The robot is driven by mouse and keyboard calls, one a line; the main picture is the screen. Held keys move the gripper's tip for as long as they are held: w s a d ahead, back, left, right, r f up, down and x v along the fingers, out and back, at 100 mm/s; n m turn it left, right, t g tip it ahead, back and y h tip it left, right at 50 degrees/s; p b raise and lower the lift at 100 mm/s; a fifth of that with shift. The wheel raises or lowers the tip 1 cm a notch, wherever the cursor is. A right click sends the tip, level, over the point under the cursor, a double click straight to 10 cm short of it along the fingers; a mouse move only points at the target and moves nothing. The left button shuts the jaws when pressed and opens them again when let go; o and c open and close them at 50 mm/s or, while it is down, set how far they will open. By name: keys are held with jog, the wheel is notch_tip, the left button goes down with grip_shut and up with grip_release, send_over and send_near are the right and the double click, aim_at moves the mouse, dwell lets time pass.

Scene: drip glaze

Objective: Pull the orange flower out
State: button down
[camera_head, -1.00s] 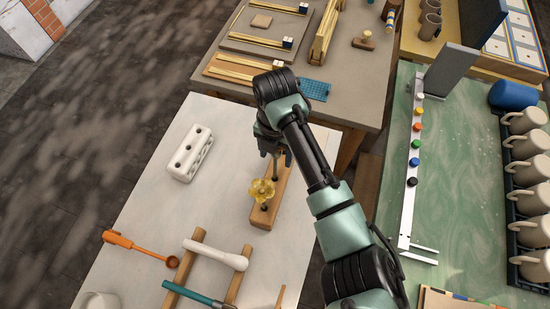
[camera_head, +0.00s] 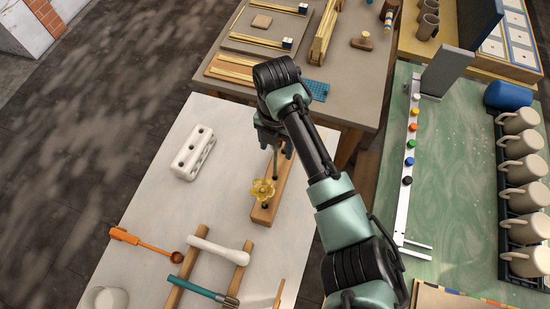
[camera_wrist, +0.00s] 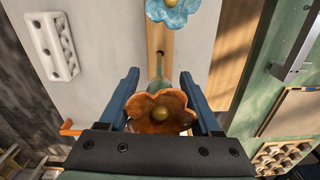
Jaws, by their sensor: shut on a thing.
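My gripper (camera_head: 272,143) is above the far end of a long wooden block (camera_head: 267,214) on the pale table. In the wrist view my gripper (camera_wrist: 158,85) has its two blue fingers on either side of the orange flower (camera_wrist: 160,110), with the bloom close to the palm. Its pale green stem runs away toward the block; I cannot tell whether its end is still in a hole. A yellow flower (camera_head: 262,190) stands in the block in the head view. A blue flower (camera_wrist: 172,10) shows at the top of the wrist view.
A white block with holes (camera_head: 194,153) lies left of the wooden block. An orange tool (camera_head: 144,243) and a wooden rack (camera_head: 184,278) holding a white tool and a teal tool are nearer. The table between the white and wooden blocks is clear.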

jog(key=shift+r, duration=0.1)
jog(key=shift+w+r+p, duration=0.1)
jog(key=shift+r+p, duration=1.15)
jog(key=shift+r, duration=0.25)
jog(key=shift+f, duration=0.1)
